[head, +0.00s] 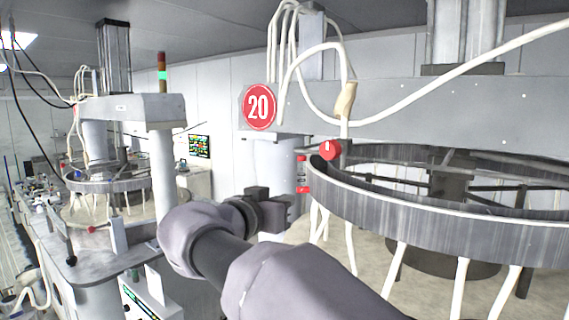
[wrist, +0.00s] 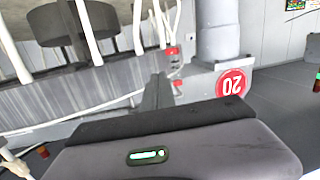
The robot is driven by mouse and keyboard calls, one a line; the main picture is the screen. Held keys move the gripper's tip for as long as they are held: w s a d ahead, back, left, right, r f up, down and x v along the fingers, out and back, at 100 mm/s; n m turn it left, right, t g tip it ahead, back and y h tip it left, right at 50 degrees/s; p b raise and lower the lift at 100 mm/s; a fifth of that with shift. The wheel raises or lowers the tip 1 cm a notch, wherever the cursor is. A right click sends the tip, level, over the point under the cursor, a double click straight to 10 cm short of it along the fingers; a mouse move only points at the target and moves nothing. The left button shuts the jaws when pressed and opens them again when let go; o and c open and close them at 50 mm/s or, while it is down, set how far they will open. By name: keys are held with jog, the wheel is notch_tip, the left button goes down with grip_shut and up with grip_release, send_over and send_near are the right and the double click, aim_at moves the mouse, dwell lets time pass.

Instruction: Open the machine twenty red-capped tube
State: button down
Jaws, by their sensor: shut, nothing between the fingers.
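A round red sign with a white 20 (head: 259,106) marks the machine at right in the head view; it appears upside down in the wrist view (wrist: 231,83). Below and right of it, a round red cap (head: 331,150) with a small white mark sits by the ring's rim, at the lower end of a pale hose. Left of it stands a small upright tube with red ends (head: 302,174); red parts there also show in the wrist view (wrist: 172,51). My gripper (head: 289,204) is shut and empty, in front of and below the tube, apparently apart from it.
A large grey slotted ring (head: 430,208) with pale hoses (head: 397,262) beneath fills the right side. A grey beam (head: 420,108) crosses above it. A second, similar machine (head: 128,110) stands at left. A small screen (head: 199,146) is on the back wall.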

jog(key=a+r+t, duration=0.2)
jog(key=a, duration=0.2)
jog(key=p, duration=0.7)
send_near(300, 172)
jog(key=x, duration=0.6)
jog(key=shift+w+d+r, duration=0.1)
jog(key=shift+w+r, duration=0.1)
jog(key=shift+w, duration=0.1)
jog(key=shift+w+f, duration=0.15)
jog(key=shift+w, duration=0.05)
jog(key=shift+s, duration=0.1)
